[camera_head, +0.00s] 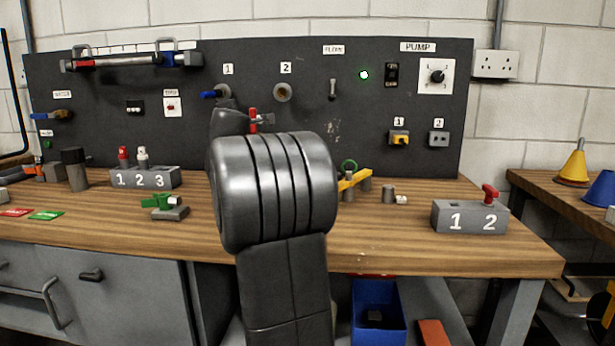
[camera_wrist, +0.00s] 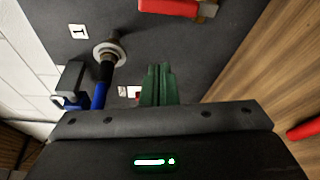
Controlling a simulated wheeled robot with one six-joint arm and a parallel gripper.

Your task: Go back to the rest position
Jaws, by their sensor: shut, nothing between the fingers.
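My gripper shows in the wrist view as two dark green fingers (camera_wrist: 158,72) side by side, shut with nothing between them. They are in front of the dark panel (camera_wrist: 215,65). In the head view my arm's thick grey joint fills the middle and hides the gripper. A blue-handled valve (camera_head: 216,93) is on the panel under label 1, just above my arm. Its round flange and blue handle (camera_wrist: 100,92) also show left of the fingers in the wrist view.
A red-handled fitting (camera_head: 254,120) is close to my arm; what looks like it is at the wrist view's top (camera_wrist: 170,8). The wooden bench (camera_head: 400,250) holds a 1-2-3 block (camera_head: 145,179), a green-handled valve (camera_head: 165,206), a yellow-handled part (camera_head: 353,181) and a 1-2 block (camera_head: 470,217).

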